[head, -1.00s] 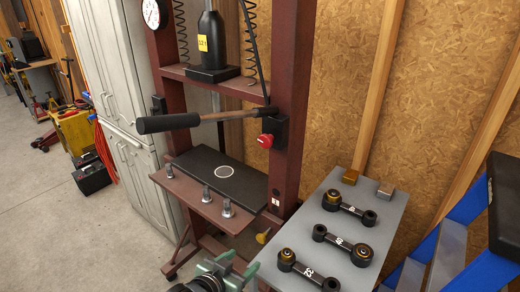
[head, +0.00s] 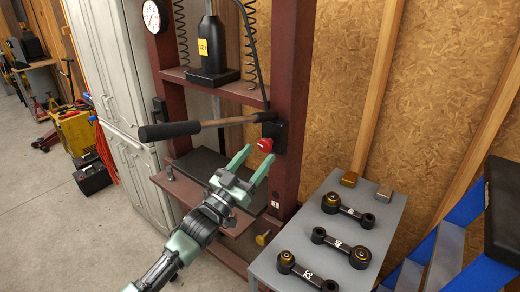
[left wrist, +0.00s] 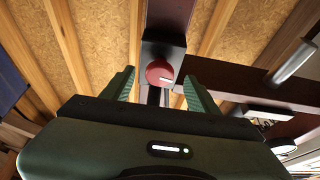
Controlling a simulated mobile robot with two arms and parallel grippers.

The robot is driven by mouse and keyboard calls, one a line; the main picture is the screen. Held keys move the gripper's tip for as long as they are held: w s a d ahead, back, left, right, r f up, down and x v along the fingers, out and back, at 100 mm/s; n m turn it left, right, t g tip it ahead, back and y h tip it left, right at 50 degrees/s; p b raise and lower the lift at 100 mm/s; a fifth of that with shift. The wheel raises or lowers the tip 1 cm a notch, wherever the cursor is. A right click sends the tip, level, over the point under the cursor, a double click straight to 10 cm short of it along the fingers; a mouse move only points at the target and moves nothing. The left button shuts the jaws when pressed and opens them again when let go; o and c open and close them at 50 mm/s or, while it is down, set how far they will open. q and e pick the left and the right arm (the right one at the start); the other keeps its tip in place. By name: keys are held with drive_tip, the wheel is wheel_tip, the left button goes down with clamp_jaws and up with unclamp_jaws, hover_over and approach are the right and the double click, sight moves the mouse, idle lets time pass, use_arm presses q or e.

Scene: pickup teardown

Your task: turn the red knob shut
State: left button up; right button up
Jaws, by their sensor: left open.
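The red knob (head: 265,145) sits on a black box (head: 274,133) on the right upright of the dark red press frame. My left gripper (head: 256,166) is open and empty, its two green fingers pointing up toward the knob from just below and in front. In the left wrist view the knob (left wrist: 159,72) shows beyond and between the fingertips of the left gripper (left wrist: 153,88), with a pale mark on its lower edge. The fingers appear apart from the knob. My right gripper is not in view.
A long pump handle (head: 170,130) with a black grip juts left from near the knob, just above my gripper. The press bed plate (head: 200,163) is below. A grey table (head: 335,233) with several black links stands at right.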

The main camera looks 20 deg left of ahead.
use_arm(q)
drive_tip(key=shift+x, duration=1)
clamp_jaws()
